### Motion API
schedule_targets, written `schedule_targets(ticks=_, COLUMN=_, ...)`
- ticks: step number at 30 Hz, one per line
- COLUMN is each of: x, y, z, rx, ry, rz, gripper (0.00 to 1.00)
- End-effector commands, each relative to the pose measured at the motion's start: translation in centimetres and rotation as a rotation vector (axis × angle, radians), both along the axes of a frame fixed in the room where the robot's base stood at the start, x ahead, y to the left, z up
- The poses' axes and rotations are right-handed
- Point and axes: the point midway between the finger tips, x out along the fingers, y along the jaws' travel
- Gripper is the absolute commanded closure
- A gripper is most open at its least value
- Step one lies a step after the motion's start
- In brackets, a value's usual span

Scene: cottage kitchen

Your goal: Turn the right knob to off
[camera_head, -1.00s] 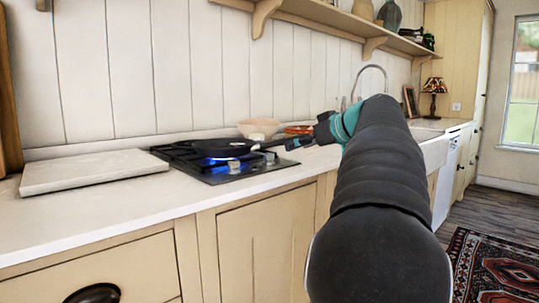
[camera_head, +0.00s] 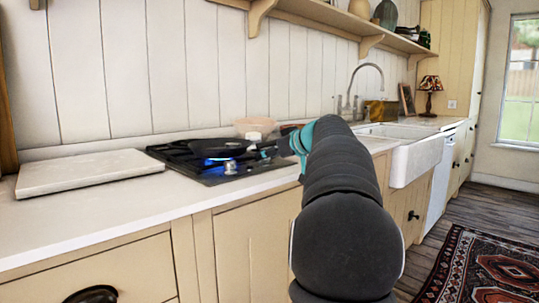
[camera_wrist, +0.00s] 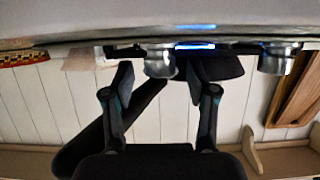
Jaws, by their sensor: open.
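The hob (camera_head: 205,172) has a silver left knob (camera_head: 231,168) at its front edge in the head view. My gripper (camera_head: 268,153) is at the hob's front right and hides the right knob there. In the wrist view, which is upside down, the right knob (camera_wrist: 160,62) shows between the two open fingers of my gripper (camera_wrist: 158,78). The left knob (camera_wrist: 277,62) is farther right in that picture. I cannot tell if the fingers touch the knob. A blue flame (camera_head: 217,160) burns under the black pan (camera_head: 215,147).
The pan's handle points toward my gripper. A bowl (camera_head: 256,127) stands behind the hob. A pale board (camera_head: 85,172) lies on the counter to the left. A white sink (camera_head: 420,158) is on the right, with open floor before it.

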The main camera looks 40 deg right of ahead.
Motion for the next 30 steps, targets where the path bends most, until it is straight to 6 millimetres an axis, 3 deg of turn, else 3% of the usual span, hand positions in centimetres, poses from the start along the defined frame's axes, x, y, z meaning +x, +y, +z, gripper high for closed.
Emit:
schedule_targets(ticks=2, x=-0.01, y=0.0, z=0.0, rx=0.0, ry=0.0, rz=0.0, gripper=0.45)
schedule_targets(ticks=6, x=-0.02, y=-0.01, z=0.0, rx=0.0, ry=0.0, rz=0.0, gripper=0.8)
schedule_targets(ticks=9, x=-0.02, y=0.0, z=0.0, rx=0.0, ry=0.0, rz=0.0, gripper=1.0)
schedule_targets(ticks=16, x=0.02, y=0.18, z=-0.35, rx=0.0, ry=0.002, rz=-0.04, gripper=1.0)
schedule_targets(ticks=30, x=0.12, y=0.73, z=-0.02, rx=0.002, ry=0.004, rz=-0.366, gripper=1.0)
